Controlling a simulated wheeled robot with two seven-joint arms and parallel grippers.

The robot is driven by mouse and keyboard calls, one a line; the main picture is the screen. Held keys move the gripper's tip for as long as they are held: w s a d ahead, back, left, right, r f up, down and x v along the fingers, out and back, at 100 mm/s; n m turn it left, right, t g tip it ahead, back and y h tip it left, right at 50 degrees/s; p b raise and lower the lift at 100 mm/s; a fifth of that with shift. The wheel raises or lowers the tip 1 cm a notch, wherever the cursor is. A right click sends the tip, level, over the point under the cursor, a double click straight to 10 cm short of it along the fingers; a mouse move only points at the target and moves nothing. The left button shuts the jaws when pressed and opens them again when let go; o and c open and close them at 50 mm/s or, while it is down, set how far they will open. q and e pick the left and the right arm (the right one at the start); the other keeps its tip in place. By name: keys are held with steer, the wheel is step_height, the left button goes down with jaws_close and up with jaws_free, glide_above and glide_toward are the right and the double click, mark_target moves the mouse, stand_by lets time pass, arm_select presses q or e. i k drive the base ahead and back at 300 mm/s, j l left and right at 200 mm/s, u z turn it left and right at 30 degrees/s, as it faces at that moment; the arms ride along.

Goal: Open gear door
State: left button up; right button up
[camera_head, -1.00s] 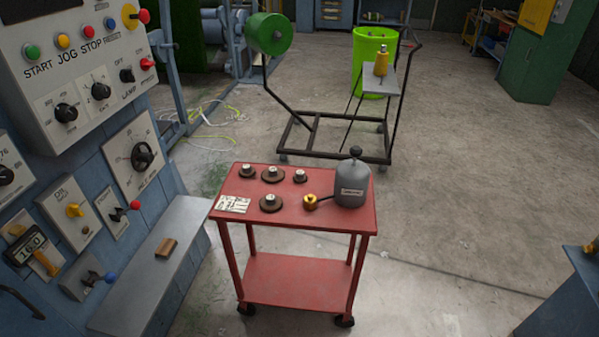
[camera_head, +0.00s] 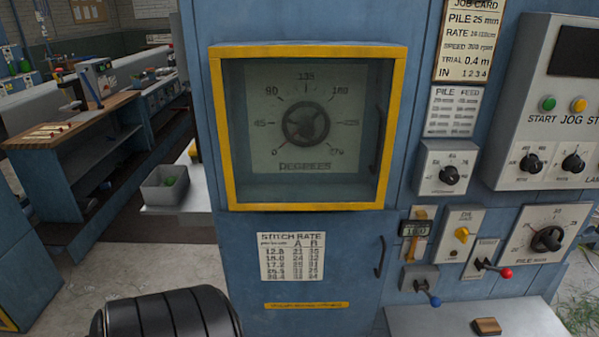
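A blue cabinet front fills the middle of the head view. On it is a yellow-framed clear cover (camera_head: 308,203), closed over a dial marked in degrees (camera_head: 306,123). A dark upright handle (camera_head: 376,138) shows at the cover's right side. Below is a blue panel (camera_head: 345,290) with a stitch rate chart (camera_head: 291,257) and a thin yellow label strip (camera_head: 306,305). A dark vertical handle (camera_head: 380,257) is at its right edge. This lower panel looks shut. No label I can read says which is the gear door.
Control panels with knobs, a red lever (camera_head: 506,273) and a blue lever (camera_head: 435,301) are to the right. A grey ledge (camera_head: 450,320) juts out below them.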

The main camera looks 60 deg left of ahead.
mark_target(291, 273)
steer(key=u, duration=1.75)
